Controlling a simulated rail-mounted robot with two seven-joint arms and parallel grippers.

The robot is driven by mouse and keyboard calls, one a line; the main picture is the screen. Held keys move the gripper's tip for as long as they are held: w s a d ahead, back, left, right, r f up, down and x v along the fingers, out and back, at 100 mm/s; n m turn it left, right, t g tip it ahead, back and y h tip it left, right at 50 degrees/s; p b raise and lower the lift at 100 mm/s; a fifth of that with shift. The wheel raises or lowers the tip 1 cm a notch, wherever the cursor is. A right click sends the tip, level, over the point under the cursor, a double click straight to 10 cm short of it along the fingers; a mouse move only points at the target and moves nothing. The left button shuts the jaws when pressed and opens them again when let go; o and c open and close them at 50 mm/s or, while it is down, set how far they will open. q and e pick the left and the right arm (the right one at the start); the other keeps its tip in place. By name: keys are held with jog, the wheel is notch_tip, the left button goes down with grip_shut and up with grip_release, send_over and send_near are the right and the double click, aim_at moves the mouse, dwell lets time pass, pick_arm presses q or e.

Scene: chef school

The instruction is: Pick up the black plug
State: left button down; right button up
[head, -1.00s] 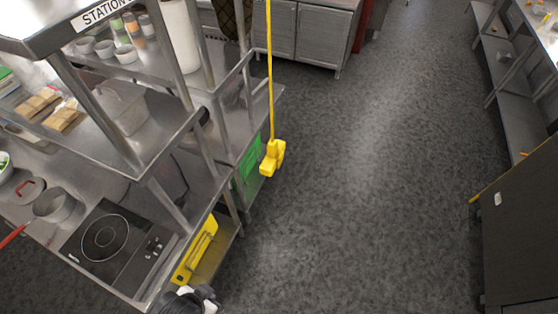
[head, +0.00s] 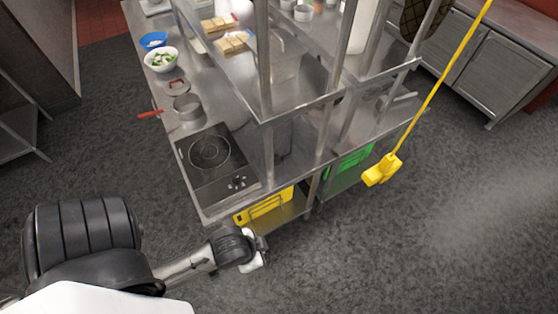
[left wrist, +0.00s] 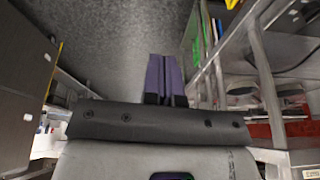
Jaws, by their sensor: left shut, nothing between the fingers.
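I cannot make out a black plug in either view. In the left wrist view, my left gripper (left wrist: 165,78) has its two purple fingers side by side and shut, with nothing between them. The grey floor lies beyond them, and metal shelving runs along the right. In the head view, my left arm reaches in from the lower left and its end is beside the near corner of the steel counter, low by the yellow tray; the fingertips are not clear there. My right gripper is in neither view.
The steel counter (head: 207,210) carries a black induction hob (head: 208,153), a pot (head: 187,107) and a white bowl (head: 161,60). A yellow tray (head: 262,207) and a green crate (head: 347,163) sit below. A yellow mop (head: 382,171) stands right. Floor is open at lower right.

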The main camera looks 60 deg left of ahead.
pick_arm(q)
jog(key=c, duration=1.8)
grip_release()
jog(key=o, duration=1.2)
jog(key=shift+o, duration=0.2)
jog(key=shift+w+a, duration=0.1)
jog(key=shift+a, duration=0.05)
